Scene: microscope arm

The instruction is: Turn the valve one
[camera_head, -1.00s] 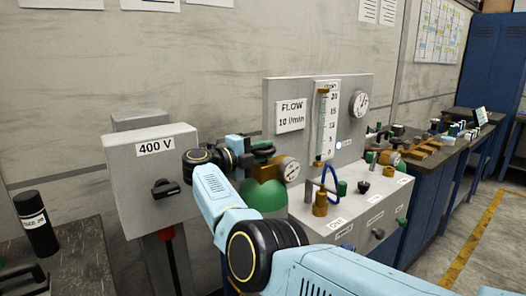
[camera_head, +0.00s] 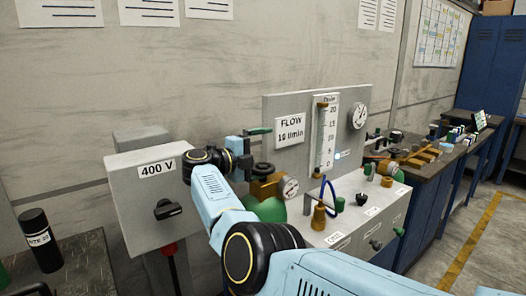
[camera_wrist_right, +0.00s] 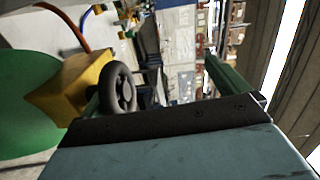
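A dark handwheel (camera_head: 263,168) tops a brass valve body (camera_head: 265,188) with a round gauge, on a green cylinder (camera_head: 268,208). No label telling which valve is number one is readable. My right gripper (camera_head: 257,142) is just above and left of the handwheel, with one green finger showing above it. In the right wrist view, the black handwheel (camera_wrist_right: 118,88) stands close to the left finger, and the other green finger of my right gripper (camera_wrist_right: 160,90) is far to the right, so it is open. Contact with the wheel cannot be told. My left gripper is out of view.
A grey 400 V box (camera_head: 150,210) with a black knob stands left of the cylinder. A flow panel (camera_head: 290,105) with tube and gauge stands behind. A grey control box (camera_head: 350,205) with fittings is at right. A black bottle (camera_head: 40,240) stands at far left.

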